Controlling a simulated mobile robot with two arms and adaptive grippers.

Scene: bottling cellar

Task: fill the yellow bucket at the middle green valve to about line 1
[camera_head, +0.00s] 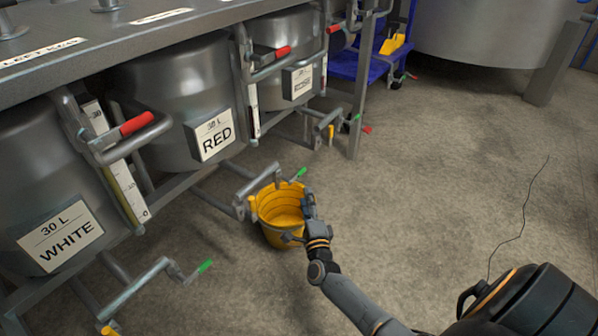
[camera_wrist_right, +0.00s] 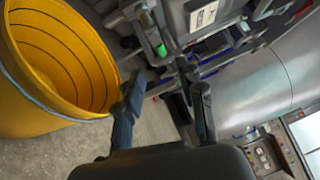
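The yellow bucket (camera_head: 268,212) stands upright on the floor under the spout of the middle green valve (camera_head: 300,173), below the tank labelled RED. Lines ring its inner wall; I see no clear sign of liquid in it. In the right wrist view the bucket (camera_wrist_right: 22,105) is at the left and the green handle (camera_wrist_right: 159,49) is above. My right gripper (camera_head: 309,204) is at the bucket's right rim. Its fingers (camera_wrist_right: 168,88) are apart with nothing between them; the bucket is beside the left finger, and I cannot tell whether they touch. My left gripper is out of view.
Another green valve (camera_head: 204,266) is below the WHITE tank (camera_head: 30,190), and a further one (camera_head: 355,118) is at the back. Red-handled levers (camera_head: 137,123) and pipes stick out in front of the tanks. A blue cart (camera_head: 345,66) stands behind.

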